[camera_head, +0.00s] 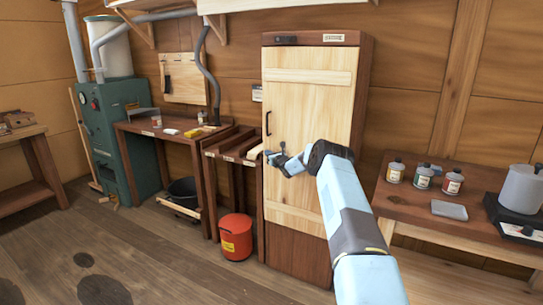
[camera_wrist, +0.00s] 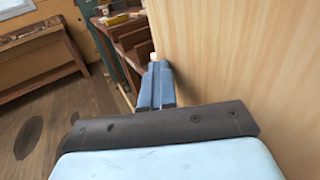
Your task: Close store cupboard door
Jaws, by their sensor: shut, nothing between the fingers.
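The store cupboard (camera_head: 310,252) is a tall dark-brown case in the middle of the head view. Its pale wooden door (camera_head: 308,105) covers the front, with a dark upright handle (camera_head: 268,123) near the left edge. The door looks flush or nearly so; I cannot tell whether a small gap is left. My gripper (camera_head: 272,155) is in front of the door's left edge, below the handle. In the wrist view, my gripper (camera_wrist: 157,75) has its fingers together and empty, beside the pale door face (camera_wrist: 235,70). Whether it touches the door is unclear.
A dark wooden rack (camera_head: 228,145) and a workbench (camera_head: 165,132) stand left of the cupboard. A red bin (camera_head: 236,238) is on the floor before it. A table (camera_head: 430,205) with cans and a pot is at right. Floor at left is clear.

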